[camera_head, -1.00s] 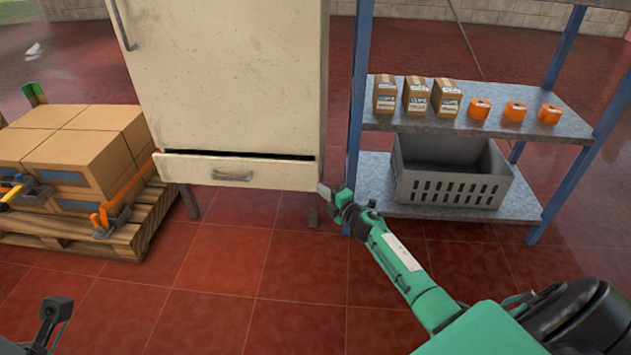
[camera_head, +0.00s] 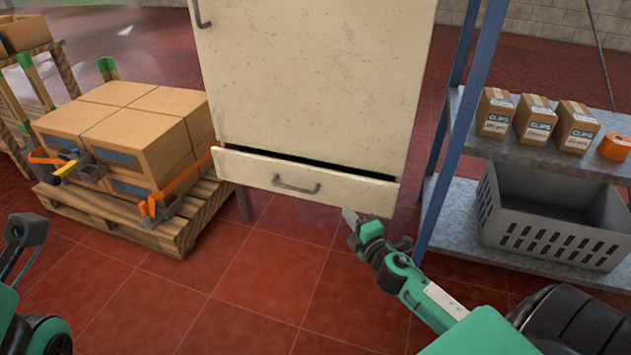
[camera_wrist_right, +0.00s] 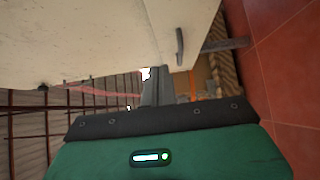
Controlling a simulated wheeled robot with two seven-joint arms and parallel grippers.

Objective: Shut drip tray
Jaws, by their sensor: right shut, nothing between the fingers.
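The drip tray (camera_head: 340,188) is a cream drawer low in a worn cream cabinet (camera_head: 310,80). It stands slightly open, with a dark gap above its front and a grey bar handle (camera_head: 296,185). Its front and handle (camera_wrist_right: 180,47) also show in the right wrist view. My right gripper (camera_head: 350,216) is shut and empty, just below and in front of the tray's right half; I cannot tell whether it touches. Its fingers (camera_wrist_right: 156,88) point toward the tray in the right wrist view. Part of my left arm shows at the left edge; its gripper is not visible.
A pallet (camera_head: 165,235) of strapped cardboard boxes stands left of the cabinet. A blue-posted metal shelf (camera_head: 460,215) on the right holds small boxes, an orange roll and a grey crate (camera_head: 545,235). The red tiled floor (camera_head: 270,270) in front is clear.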

